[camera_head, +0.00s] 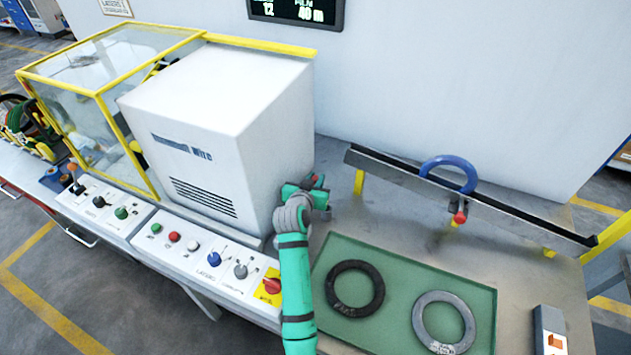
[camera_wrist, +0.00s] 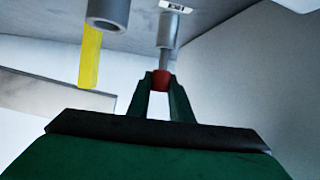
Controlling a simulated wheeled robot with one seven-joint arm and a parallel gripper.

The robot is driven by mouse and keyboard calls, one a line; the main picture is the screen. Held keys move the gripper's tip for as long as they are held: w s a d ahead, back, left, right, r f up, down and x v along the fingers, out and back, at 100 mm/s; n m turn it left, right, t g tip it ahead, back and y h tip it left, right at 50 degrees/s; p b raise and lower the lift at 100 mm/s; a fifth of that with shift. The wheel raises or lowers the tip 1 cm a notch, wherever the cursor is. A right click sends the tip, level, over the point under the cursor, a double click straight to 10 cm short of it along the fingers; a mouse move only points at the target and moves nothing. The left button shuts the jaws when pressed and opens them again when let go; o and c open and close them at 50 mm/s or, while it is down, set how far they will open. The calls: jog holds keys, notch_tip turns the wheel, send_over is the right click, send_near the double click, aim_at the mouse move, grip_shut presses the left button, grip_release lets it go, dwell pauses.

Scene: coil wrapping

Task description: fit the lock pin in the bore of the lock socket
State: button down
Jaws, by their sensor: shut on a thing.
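My gripper (camera_wrist: 161,84) is shut on the red end of the lock pin (camera_wrist: 162,79) in the wrist view. The pin's thin grey shank points away from the fingers, toward a wider grey cylinder (camera_wrist: 168,30) that looks like a socket beside a small label. I cannot tell whether the shank is inside that cylinder or only in front of it. A second grey tube (camera_wrist: 108,14), with an open dark bore, shows at the upper left. In the head view my gripper (camera_head: 318,190) is beside the white machine's right side; the sockets cannot be made out there.
The white machine (camera_head: 215,130) stands close left of my gripper. A rail (camera_head: 390,172) carries a blue ring (camera_head: 448,162) at the right. A green mat (camera_head: 400,285) holds a black ring (camera_head: 354,289) and a grey ring (camera_head: 444,322). Control panels (camera_head: 190,245) line the front.

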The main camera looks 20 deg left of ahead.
jog(key=shift+r, duration=1.1)
jog(key=shift+f, duration=2.2)
dwell(0.8)
jog(key=c, duration=1.5)
grip_release()
jog(key=v, duration=1)
jog(key=shift+s+r, duration=0.1)
jog(key=shift+s, duration=0.3)
